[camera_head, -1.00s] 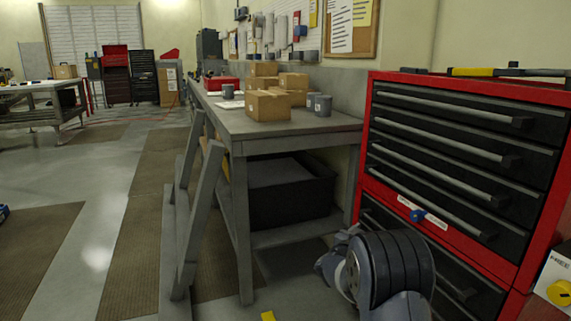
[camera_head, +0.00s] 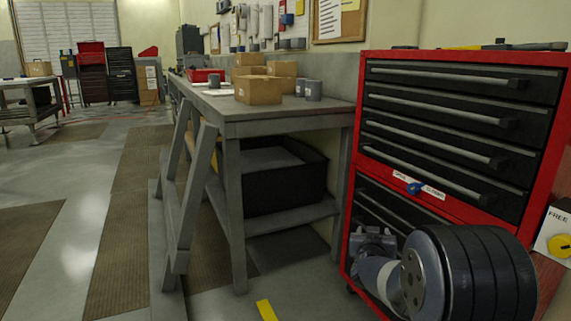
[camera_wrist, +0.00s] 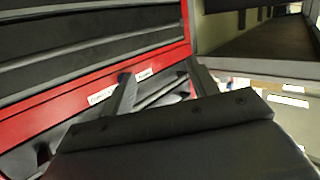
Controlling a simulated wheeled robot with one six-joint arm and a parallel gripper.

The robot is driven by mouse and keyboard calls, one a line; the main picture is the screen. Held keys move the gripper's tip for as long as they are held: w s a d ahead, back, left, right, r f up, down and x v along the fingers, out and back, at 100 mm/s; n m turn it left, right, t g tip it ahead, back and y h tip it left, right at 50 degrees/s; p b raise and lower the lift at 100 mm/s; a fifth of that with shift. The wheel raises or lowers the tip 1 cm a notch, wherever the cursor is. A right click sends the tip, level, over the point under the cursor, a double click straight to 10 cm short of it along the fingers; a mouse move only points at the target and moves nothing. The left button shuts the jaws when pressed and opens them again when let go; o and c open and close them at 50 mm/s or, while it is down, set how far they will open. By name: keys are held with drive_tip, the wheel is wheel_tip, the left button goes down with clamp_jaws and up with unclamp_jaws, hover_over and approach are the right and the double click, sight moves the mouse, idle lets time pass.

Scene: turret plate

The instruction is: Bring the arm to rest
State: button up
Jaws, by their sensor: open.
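My gripper (camera_wrist: 162,84) shows in the wrist view with its two fingers spread apart and nothing between them. Beyond the fingers is the red tool cabinet (camera_wrist: 60,115) with its dark drawers and white labels. In the head view my arm is folded low at the right, in front of the cabinet (camera_head: 455,212). Its thick dark ribbed joint covers part of the lower drawers. The small grey end of my arm is beside the cabinet's left edge, and its fingers are hard to make out there.
A blue knob (camera_head: 414,188) sits between white labels on the cabinet. A white plate marked FREE with a yellow knob (camera_head: 563,246) is at the right edge. A grey workbench (camera_head: 275,124) with cardboard boxes (camera_head: 259,89) stands left of the cabinet. Open floor (camera_head: 75,215) lies at the left.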

drive_tip(key=shift+s+a+r, duration=0.3)
drive_tip(key=shift+s+r, duration=0.05)
drive_tip(key=shift+s, duration=0.25)
drive_tip(key=shift+s+a+r, duration=0.25)
drive_tip(key=shift+s+r, duration=0.05)
drive_tip(key=shift+s, duration=0.25)
drive_tip(key=shift+d+y, duration=0.1)
drive_tip(key=shift+y, duration=0.2)
